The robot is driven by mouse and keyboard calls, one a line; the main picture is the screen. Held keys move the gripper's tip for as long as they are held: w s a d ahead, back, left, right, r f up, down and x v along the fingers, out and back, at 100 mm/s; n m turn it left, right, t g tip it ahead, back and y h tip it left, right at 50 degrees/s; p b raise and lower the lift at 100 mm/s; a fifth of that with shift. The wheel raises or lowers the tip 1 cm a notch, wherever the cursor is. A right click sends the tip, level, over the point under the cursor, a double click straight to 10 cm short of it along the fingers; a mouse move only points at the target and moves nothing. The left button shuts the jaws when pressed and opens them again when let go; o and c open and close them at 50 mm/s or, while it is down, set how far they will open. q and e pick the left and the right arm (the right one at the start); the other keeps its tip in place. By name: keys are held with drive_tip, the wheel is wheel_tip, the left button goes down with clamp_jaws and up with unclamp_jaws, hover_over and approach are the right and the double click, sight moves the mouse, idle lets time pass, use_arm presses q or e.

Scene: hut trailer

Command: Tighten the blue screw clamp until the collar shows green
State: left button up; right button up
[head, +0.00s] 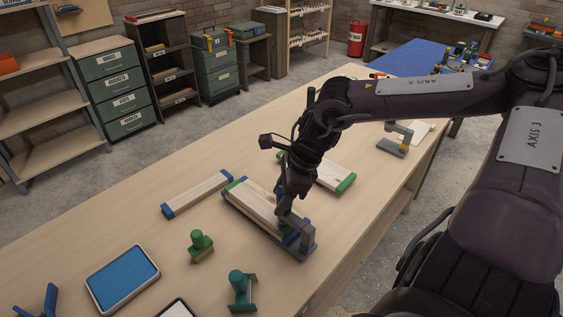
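A grey-blue clamp (307,247) stands at the near right end of a stack of pale boards with blue and green ends (250,205) on the workbench. I take it to be the blue screw clamp. My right gripper (287,208) points down at the upper part of this clamp, and its fingers overlap it in the picture. I cannot tell whether they are shut on its screw. The collar is hidden or too small to read, so no green on it can be made out. My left gripper is out of view.
On the workbench (130,225) are a blue-ended board (197,194), a green-ended board (336,178), a green knobbed piece (201,245), a teal clamp (242,291), a blue-topped tray (122,281) and a grey clamp with yellow (394,143). A dark blue object (40,303) is cut off bottom left.

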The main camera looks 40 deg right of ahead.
drive_tip(key=c, duration=0.8)
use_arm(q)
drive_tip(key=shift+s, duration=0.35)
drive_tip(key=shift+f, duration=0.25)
use_arm(e)
drive_tip(key=shift+m, duration=0.4)
